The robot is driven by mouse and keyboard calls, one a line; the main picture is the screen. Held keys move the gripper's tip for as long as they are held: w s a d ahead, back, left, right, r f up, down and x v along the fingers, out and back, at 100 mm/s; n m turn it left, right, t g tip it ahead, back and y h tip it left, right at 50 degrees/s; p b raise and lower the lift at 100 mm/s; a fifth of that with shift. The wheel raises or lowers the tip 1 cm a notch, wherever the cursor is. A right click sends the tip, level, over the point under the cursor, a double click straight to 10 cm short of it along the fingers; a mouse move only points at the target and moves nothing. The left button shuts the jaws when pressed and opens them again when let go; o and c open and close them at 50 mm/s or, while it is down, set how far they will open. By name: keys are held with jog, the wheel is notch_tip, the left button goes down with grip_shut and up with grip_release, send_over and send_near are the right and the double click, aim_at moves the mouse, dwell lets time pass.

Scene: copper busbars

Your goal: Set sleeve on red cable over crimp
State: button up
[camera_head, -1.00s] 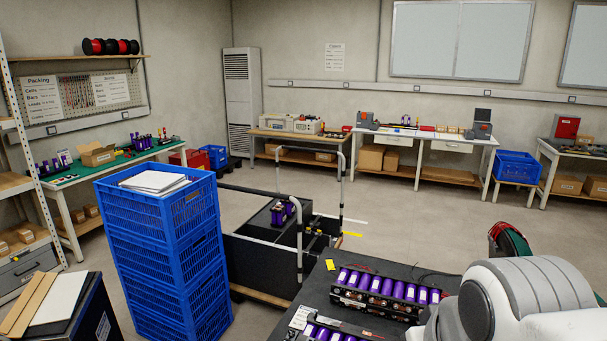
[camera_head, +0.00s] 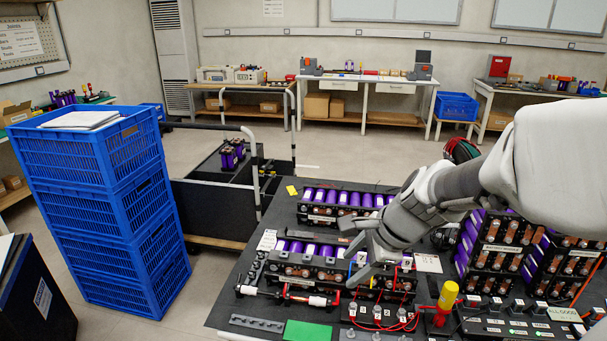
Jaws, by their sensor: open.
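My gripper (camera_head: 352,264) is open and empty, above the front battery module on the dark bench, with its fingers pointing left. A red cable (camera_head: 335,303) lies in front of that module, beside a small black holder (camera_head: 246,290) at its left end. A short white piece (camera_head: 317,300) sits around or on the red cable; it may be the sleeve, but it is too small to be sure. The crimp cannot be made out. The gripper is behind and above the cable, apart from it.
Battery modules (camera_head: 322,267) with purple cells fill the bench; taller ones (camera_head: 497,250) stand at right. A yellow-handled tool (camera_head: 447,295) stands upright near numbered blocks with thin red wires. A green pad (camera_head: 307,331) lies at the front edge. Blue crates (camera_head: 105,215) are stacked at left.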

aim_at(319, 300)
jog(key=w+a+f+b, duration=0.1)
jog(key=w+f+b, duration=0.1)
jog(key=f, duration=0.4)
jog(key=w+a+f+m+b, duration=0.1)
jog(key=w+a+f+b, duration=0.1)
jog(key=f, duration=0.4)
jog(key=w+a+f+m+b, duration=0.1)
jog(key=w+a+f+b, duration=0.1)
jog(key=w+f+b, duration=0.2)
notch_tip(319, 300, down, 3)
jog(key=shift+r, duration=0.1)
grip_shut()
dwell(1.0)
